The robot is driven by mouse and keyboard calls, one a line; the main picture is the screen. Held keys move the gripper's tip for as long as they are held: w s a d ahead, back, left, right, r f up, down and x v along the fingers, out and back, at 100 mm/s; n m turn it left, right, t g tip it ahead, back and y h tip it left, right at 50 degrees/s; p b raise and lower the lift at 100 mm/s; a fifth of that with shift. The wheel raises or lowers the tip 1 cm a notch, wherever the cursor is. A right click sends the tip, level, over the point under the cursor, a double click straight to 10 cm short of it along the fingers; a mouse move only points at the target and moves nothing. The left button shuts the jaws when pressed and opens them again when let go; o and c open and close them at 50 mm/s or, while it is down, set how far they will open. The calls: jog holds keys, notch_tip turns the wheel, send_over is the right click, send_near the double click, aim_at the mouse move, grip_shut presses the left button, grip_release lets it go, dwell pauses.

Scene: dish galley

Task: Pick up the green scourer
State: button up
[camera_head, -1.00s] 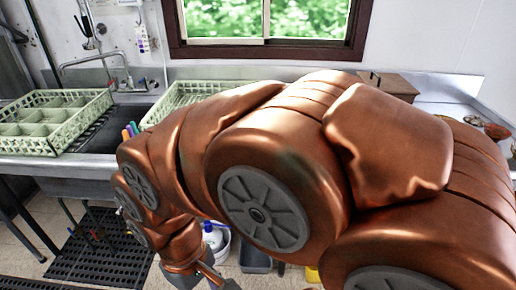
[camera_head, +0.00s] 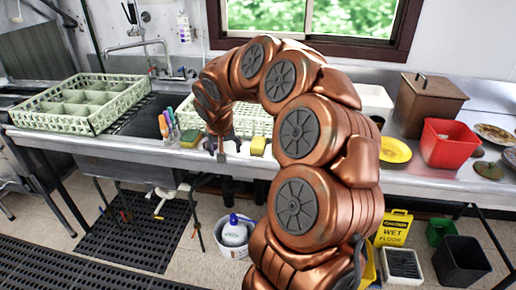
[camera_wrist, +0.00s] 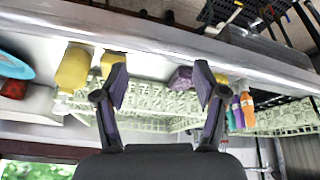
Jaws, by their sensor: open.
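A small block with a dark green top and yellow side (camera_head: 190,138) lies on the steel counter beside several markers (camera_head: 168,124); it is the only scourer-like thing showing green. A yellow block (camera_head: 258,145) lies to the right of my gripper (camera_head: 222,146). In the wrist view my gripper (camera_wrist: 160,105) is open and empty, its fingers pointing toward the counter's front edge. A purple block (camera_wrist: 180,79) shows between the fingers, and a yellow piece (camera_wrist: 220,78) is partly behind the right finger. I cannot tell whether the fingers touch anything.
A green dish rack (camera_head: 85,118) stands at the left, and another rack (camera_head: 252,122) is behind my gripper. A yellow plate (camera_head: 395,150), red bin (camera_head: 447,145) and brown box (camera_head: 425,105) stand at the right. A faucet (camera_head: 140,45) is behind the sink.

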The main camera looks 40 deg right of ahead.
aim_at(258, 144)
jog(key=w+d+f+m, duration=0.1)
jog(key=d, duration=0.4)
jog(key=w+d+f+m+h, duration=0.1)
jog(key=d+f, duration=0.1)
jog(key=d, duration=0.3)
jog(key=w+d+f+m+h, duration=0.1)
jog(key=d, duration=0.4)
jog(key=shift+w+d+f+m+b, duration=0.2)
jog(key=shift+d+m+b, duration=0.1)
jog(key=shift+d+m, duration=0.1)
jog(key=shift+p+x, duration=1.8)
jog(key=shift+x, duration=2)
jog(key=shift+s+d, duration=0.1)
jog(key=shift+c, duration=0.4)
jog(key=c, duration=0.6)
jog(key=shift+r+b, duration=0.1)
jog(key=shift+b, duration=0.3)
jog(key=shift+s+r, duration=0.15)
notch_tip(258, 144, up, 7)
jog(key=shift+f+b, duration=0.25)
jog(key=shift+b, duration=0.85)
jog(key=shift+s+a+f+b, duration=0.1)
jog(key=shift+s+a+b, duration=0.2)
jog(key=shift+a, duration=0.45)
jog(key=s+a+b, duration=0.6)
jog(key=s+a, duration=0.4)
jog(key=a, duration=0.5)
jog(key=shift+s, duration=0.25)
